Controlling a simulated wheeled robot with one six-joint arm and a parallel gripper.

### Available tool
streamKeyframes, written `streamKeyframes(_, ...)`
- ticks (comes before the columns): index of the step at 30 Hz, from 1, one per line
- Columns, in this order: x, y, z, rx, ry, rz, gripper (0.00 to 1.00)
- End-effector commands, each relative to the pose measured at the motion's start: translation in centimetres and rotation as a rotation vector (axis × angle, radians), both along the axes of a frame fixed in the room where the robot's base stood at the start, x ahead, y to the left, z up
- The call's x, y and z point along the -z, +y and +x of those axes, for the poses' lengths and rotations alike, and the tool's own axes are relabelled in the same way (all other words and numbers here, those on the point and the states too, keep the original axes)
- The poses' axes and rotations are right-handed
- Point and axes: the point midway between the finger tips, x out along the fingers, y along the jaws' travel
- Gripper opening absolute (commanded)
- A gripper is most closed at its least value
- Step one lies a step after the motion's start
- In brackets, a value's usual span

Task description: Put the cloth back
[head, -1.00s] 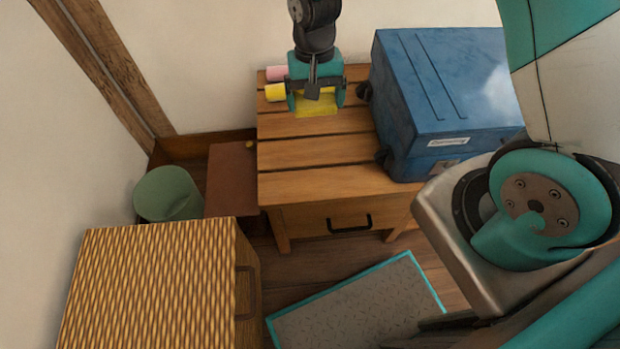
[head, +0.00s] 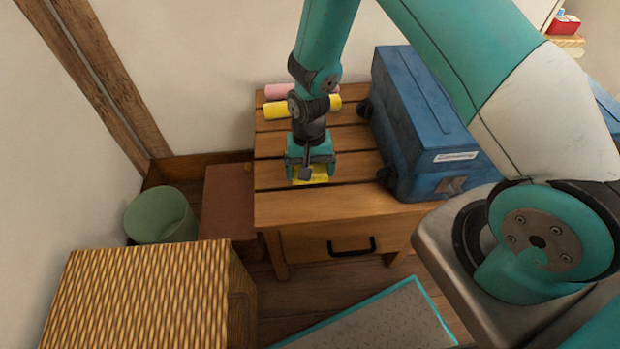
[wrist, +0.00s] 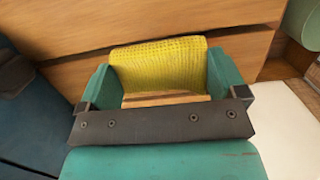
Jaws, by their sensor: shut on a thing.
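My gripper (head: 310,172) is over the front part of a slatted wooden table (head: 350,205), shut on a yellow cloth (head: 318,174). In the wrist view the yellow knitted cloth (wrist: 158,65) lies between my gripper's two teal fingers (wrist: 162,85), with wood showing below it. I cannot tell whether the cloth touches the tabletop. A yellow roll (head: 278,110) and a pink roll (head: 285,91) lie side by side at the table's back left, behind my gripper and partly hidden by my arm.
A blue case (head: 425,120) stands on the table's right side. A green bin (head: 160,215) and a brown box (head: 228,200) stand left of the table. A woven-front cabinet (head: 140,300) is at front left. A grey mat with teal edging (head: 385,325) lies on the floor.

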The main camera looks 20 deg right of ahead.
Motion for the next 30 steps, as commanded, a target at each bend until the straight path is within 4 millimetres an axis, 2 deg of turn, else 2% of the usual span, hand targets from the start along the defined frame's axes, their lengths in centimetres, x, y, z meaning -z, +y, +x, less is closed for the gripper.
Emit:
streamKeyframes(7,3.8,0.0,-0.1,0.0,0.003,-0.001,0.72)
streamKeyframes(18,4.2,0.0,-0.1,0.0,0.001,0.0,0.72)
streamKeyframes(19,4.2,0.0,0.0,0.0,0.001,0.0,0.93)
streamKeyframes(20,4.2,0.0,0.0,0.0,0.0,0.0,1.0)
streamKeyframes(26,4.1,0.0,0.0,0.0,0.001,-0.001,1.0)
streamKeyframes(30,3.3,0.0,0.1,0.0,0.0,0.0,1.0)
